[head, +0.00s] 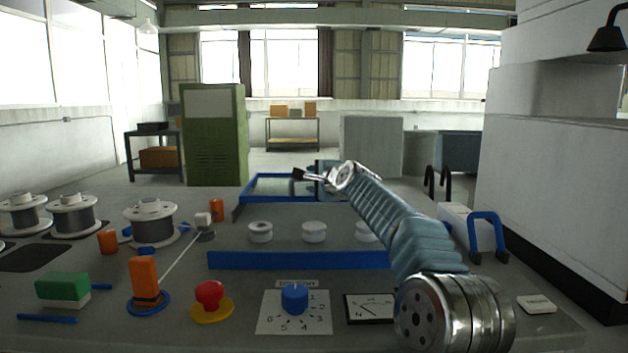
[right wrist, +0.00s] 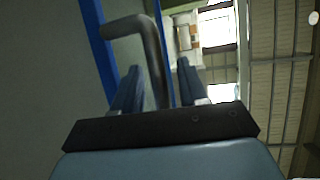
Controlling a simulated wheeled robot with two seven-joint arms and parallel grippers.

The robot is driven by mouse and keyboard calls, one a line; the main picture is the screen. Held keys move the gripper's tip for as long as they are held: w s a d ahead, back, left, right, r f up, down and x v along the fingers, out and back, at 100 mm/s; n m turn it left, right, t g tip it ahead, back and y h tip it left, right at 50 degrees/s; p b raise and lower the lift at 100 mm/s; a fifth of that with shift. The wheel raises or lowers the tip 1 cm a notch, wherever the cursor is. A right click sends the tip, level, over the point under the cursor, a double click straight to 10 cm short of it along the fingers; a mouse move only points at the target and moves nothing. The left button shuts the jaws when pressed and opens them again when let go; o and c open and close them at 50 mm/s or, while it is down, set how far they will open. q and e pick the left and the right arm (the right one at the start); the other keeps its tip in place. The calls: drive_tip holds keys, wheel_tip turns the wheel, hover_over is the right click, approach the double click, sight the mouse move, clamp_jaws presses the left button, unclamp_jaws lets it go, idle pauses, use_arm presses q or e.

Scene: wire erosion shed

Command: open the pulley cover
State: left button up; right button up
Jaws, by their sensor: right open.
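A flat blue-edged frame (head: 262,181) lies at the far side of the grey deck, behind a row of white pulleys (head: 314,231). I take it for the pulley cover; how far it stands open I cannot tell. In the right wrist view a dark bent handle (right wrist: 155,65) rises from a grey surface with blue strips (right wrist: 97,45). My right gripper (head: 308,175) reaches to the frame. Its fingers (right wrist: 158,88) are apart, with the handle between or just beyond them; contact cannot be told. My left gripper is out of view.
A blue bar (head: 300,260) runs in front of the pulleys. Wire spools (head: 150,225) stand at the left. A red knob (head: 210,296), blue dial (head: 294,298) and orange block (head: 145,277) line the front. A blue handle (head: 488,228) stands at the right beside a white machine (head: 550,190).

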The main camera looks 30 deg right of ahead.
drive_tip(key=v, duration=1.4)
drive_tip(key=shift+b, duration=0.3)
drive_tip(key=shift+w+d, duration=0.1)
